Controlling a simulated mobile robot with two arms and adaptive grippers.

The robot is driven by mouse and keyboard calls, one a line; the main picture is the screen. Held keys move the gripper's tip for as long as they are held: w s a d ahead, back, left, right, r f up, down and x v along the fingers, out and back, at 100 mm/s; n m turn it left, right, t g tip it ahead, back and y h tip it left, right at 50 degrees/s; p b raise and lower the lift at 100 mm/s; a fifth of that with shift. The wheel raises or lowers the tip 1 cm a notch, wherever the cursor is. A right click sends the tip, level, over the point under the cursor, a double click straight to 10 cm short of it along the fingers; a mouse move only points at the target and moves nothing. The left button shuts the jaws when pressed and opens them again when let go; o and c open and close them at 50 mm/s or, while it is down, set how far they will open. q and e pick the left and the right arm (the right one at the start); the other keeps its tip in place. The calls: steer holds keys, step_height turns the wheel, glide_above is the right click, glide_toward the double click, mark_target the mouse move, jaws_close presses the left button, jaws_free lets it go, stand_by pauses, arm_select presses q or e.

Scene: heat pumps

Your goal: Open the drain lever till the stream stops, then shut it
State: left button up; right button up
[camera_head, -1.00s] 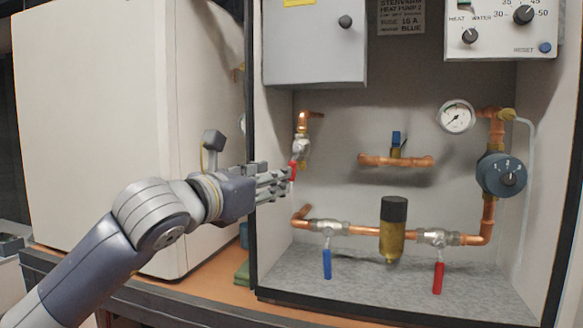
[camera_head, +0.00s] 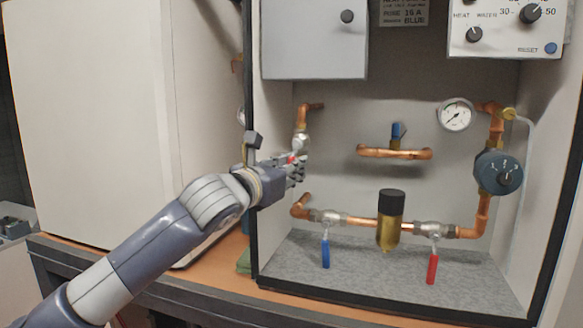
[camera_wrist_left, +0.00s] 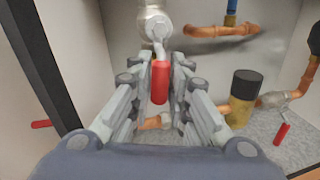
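A valve (camera_head: 301,143) sits on the copper pipe at the upper left of the cabinet. Its red lever (camera_wrist_left: 160,82) hangs down in the left wrist view, with its handle between my left gripper's fingers (camera_wrist_left: 161,72). A narrow gap seems to show on either side of the handle, so the fingers look open around it. In the head view my left gripper (camera_head: 297,168) covers most of this lever (camera_head: 291,159). No stream of water can be made out. My right gripper is not in view.
Below are a blue lever (camera_head: 325,254), a brass filter with a black cap (camera_head: 390,218) and another red lever (camera_head: 432,269). A blue-handled valve (camera_head: 398,132), a gauge (camera_head: 455,115) and a round dial unit (camera_head: 498,172) are to the right. The cabinet's black edge (camera_head: 249,205) is close to my left wrist.

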arm_select(q)
jaws_close()
steer(key=shift+f+b, duration=0.1)
steer(key=shift+b, duration=0.35)
steer(key=w+a+r+m+g+y+b, duration=0.1)
steer(key=a+r+m+y+b, duration=0.2)
steer(key=m, duration=1.1)
steer(key=shift+w+a+r+m+b, duration=0.15)
steer(key=shift+a+r+m+b, duration=0.25)
steer(key=shift+r+b, duration=0.8)
steer(key=shift+f+y, duration=0.25)
steer(key=shift+y, duration=0.05)
steer(key=o, duration=0.7)
jaws_free()
